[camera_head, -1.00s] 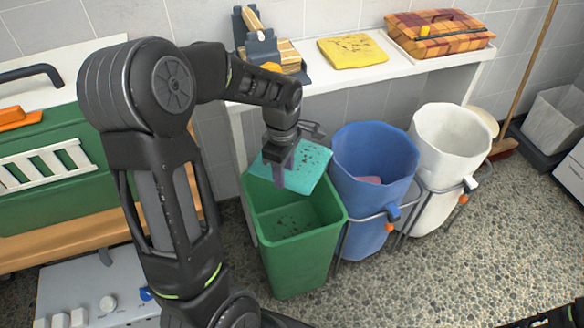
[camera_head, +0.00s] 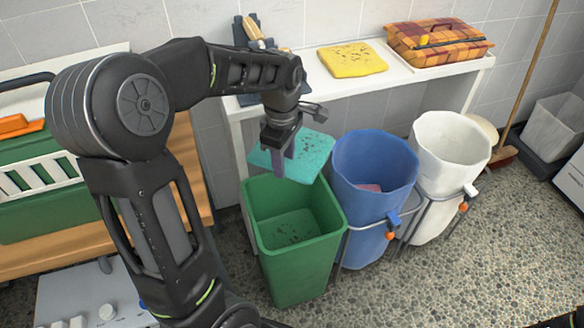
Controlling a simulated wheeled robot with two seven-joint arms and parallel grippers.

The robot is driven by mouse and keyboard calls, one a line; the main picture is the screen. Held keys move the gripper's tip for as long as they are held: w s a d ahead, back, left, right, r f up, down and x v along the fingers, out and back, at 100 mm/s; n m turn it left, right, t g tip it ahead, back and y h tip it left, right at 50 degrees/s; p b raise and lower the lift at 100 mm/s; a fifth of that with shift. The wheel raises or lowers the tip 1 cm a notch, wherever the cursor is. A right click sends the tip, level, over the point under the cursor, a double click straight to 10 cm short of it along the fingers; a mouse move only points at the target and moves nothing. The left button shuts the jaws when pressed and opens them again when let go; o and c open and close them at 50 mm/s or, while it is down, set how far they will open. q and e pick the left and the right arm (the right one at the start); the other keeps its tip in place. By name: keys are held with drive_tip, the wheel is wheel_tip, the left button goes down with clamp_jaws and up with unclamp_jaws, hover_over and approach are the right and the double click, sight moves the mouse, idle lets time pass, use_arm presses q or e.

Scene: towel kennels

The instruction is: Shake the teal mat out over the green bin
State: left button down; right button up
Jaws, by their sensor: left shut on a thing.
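The teal mat (camera_head: 312,150) is speckled with dark bits and hangs tilted above the green bin. My left gripper (camera_head: 281,158) is shut on the mat near its left part, and the arm hides some of the mat's back edge. The green bin (camera_head: 300,272) stands open on the floor below the mat. Dark bits lie on the bin's inside bottom.
A blue bin (camera_head: 372,215) and a white bin (camera_head: 448,150) stand in metal frames right of the green bin. A white shelf (camera_head: 400,75) behind bears a yellow cloth (camera_head: 352,58) and a plaid basket (camera_head: 437,40). A broom (camera_head: 535,85) leans at right.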

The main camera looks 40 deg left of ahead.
use_arm(q)
wheel_tip(320, 180, down, 7)
drive_tip(key=shift+s, duration=0.15)
idle(0.9)
drive_tip(key=shift+r, duration=0.1)
